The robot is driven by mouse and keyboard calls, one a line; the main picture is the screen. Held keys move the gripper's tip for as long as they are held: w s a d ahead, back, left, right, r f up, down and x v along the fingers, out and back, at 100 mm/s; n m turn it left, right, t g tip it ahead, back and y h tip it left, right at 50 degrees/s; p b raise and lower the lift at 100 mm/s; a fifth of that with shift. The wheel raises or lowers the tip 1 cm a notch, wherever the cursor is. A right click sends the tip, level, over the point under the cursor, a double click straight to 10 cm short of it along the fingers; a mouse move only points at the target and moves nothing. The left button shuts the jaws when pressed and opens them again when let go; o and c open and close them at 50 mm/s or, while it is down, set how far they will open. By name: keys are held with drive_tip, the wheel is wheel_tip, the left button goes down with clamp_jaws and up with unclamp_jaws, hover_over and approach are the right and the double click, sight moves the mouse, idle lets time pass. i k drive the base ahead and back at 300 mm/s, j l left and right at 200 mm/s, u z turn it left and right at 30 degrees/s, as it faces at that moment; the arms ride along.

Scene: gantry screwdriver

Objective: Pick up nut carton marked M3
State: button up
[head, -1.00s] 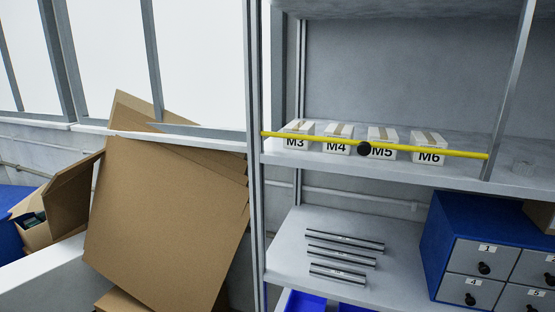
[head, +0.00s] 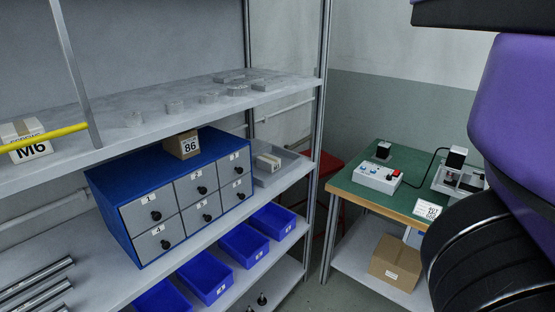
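The M3 carton is outside the current head view. Only the white carton marked M6 (head: 26,143) shows from its row, at the left edge on the upper shelf, behind a yellow bar (head: 62,131). My gripper is not in view. A purple and black part of my arm fills the right side of the picture.
The shelf unit holds a blue drawer cabinet (head: 122,209) with a small box marked 86 (head: 182,145) on top. Blue bins (head: 245,243) sit below. A green-topped table (head: 369,188) with a control box (head: 377,178) stands right. A brown box (head: 396,262) rests under it.

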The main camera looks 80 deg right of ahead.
sight(269, 163)
drive_tip(key=z, duration=1.55)
drive_tip(key=i+l+u, duration=0.5)
drive_tip(key=i+u, duration=0.15)
